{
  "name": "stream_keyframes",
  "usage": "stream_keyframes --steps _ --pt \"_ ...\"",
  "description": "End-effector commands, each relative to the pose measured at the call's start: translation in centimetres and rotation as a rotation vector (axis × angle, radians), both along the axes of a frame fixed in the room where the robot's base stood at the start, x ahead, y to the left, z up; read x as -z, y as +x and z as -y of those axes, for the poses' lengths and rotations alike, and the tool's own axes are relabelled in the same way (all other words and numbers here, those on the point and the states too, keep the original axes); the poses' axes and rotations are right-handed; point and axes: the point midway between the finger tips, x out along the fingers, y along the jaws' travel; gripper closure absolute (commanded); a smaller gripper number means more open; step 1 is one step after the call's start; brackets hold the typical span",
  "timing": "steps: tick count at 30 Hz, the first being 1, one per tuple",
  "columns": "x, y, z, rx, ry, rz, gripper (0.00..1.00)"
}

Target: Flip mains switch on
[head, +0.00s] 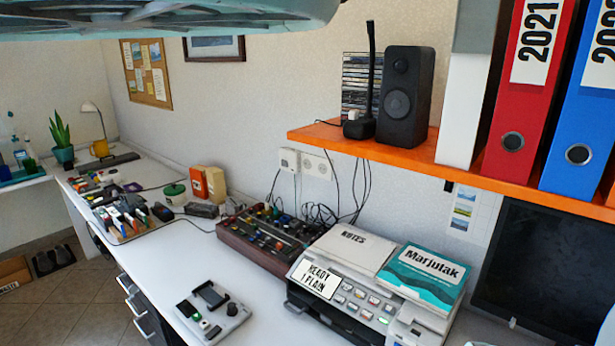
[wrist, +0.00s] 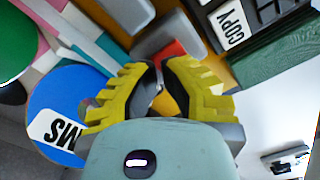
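No part in view is clearly marked as the mains switch. Two small white wall boxes, a left one (head: 289,160) and a right one (head: 316,166), are fixed below the orange shelf, with cables hanging near them. They are too small to read a switch or its position. My gripper (wrist: 160,80) shows in the wrist view with yellow stepped fingers. A narrow gap shows between the fingers, and I see nothing clearly held. The gripper is not in the head view, so its distance from the wall boxes cannot be told.
A dark control box (head: 262,240) with knobs and cables stands below the wall boxes. A printer-like machine (head: 345,295) with books on top is to its right. The orange shelf (head: 400,158) overhangs, carrying a speaker (head: 405,97) and binders. The white desk front (head: 180,255) has free room.

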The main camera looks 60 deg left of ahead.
Motion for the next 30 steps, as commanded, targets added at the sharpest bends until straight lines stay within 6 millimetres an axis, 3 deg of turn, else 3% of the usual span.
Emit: stream_keyframes --steps 30 --pt "1.3 0.0 0.0 0.001 0.0 0.0 1.0"
